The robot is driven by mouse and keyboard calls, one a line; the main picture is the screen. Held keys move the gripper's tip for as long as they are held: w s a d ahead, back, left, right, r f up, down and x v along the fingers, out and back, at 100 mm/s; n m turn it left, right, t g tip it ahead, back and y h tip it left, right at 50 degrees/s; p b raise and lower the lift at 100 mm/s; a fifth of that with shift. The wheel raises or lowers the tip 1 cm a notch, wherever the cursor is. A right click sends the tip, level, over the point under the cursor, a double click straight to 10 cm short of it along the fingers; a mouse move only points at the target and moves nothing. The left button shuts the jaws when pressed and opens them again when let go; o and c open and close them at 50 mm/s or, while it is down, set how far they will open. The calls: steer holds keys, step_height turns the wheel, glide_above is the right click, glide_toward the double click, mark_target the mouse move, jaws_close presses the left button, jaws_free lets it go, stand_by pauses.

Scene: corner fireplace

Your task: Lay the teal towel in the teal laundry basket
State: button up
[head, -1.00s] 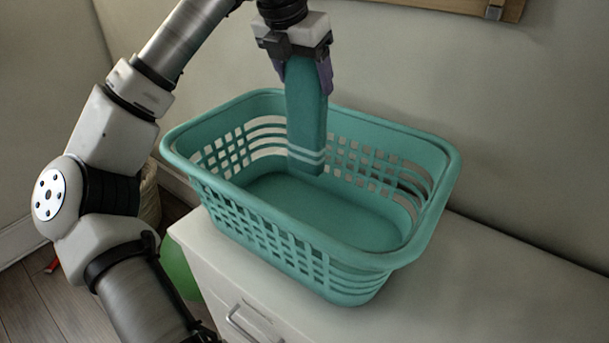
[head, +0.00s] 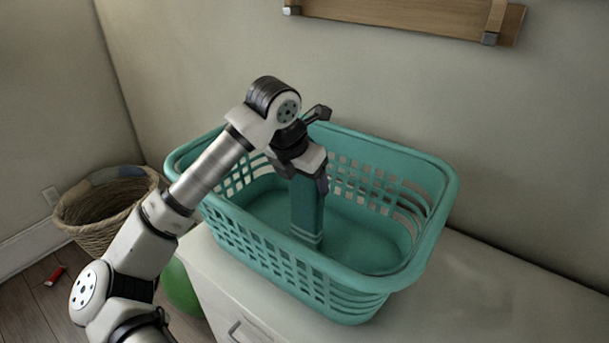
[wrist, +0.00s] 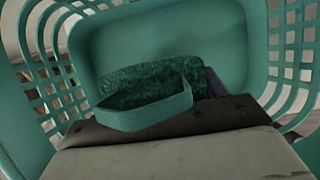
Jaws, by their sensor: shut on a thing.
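The teal laundry basket (head: 420,268), with lattice sides, stands upright on a white cabinet. My gripper (head: 308,178) is inside the basket's opening, pointing down and shut on the teal towel (head: 307,212). The towel is folded into a narrow strip with pale stripes near its lower end. It hangs upright inside the basket; whether its lower end touches the basket floor I cannot tell. In the wrist view the towel (wrist: 148,104) shows end-on at the jaws, with the basket floor (wrist: 170,40) beyond and the lattice walls at both sides.
The white cabinet top (head: 480,290) is clear to the right of the basket. A wicker basket (head: 105,210) stands on the floor at left, with a green round object (head: 180,290) near the cabinet and a small red item (head: 55,276). A wooden wall piece (head: 400,18) hangs above.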

steer(key=shift+f+b, duration=0.15)
steer(key=shift+b, duration=0.15)
steer(key=o, duration=1.5)
steer(key=b+v, duration=0.1)
steer(key=v, duration=1.1)
steer(key=shift+r, duration=0.3)
